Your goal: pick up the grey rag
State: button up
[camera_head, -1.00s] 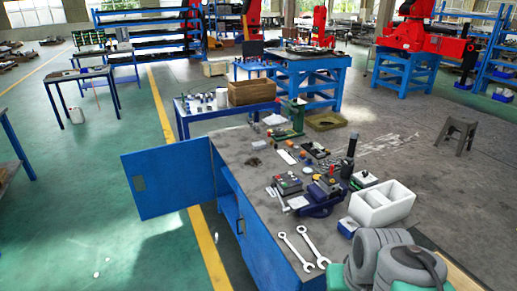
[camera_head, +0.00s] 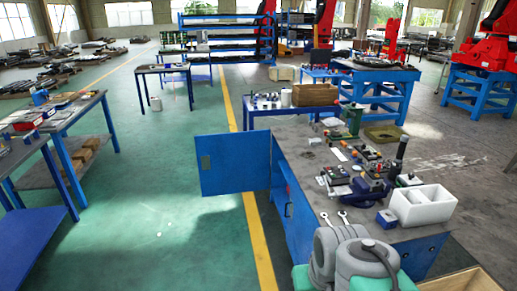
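I cannot make out a grey rag for certain in the head view. The workbench is crowded with tools and parts. My folded grey and green arm shows at the bottom, in front of the near end of the bench. My gripper is not in view.
The workbench's blue cabinet door (camera_head: 232,164) stands open to the left. A white divided box (camera_head: 422,206), a blue vise (camera_head: 355,193) and wrenches (camera_head: 335,219) are on the bench. Blue tables (camera_head: 60,130) stand at left. Green floor between is clear.

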aim_at(317, 141)
jog(key=u, duration=0.3)
jog(key=i, duration=4.4)
jog(key=u, duration=0.05)
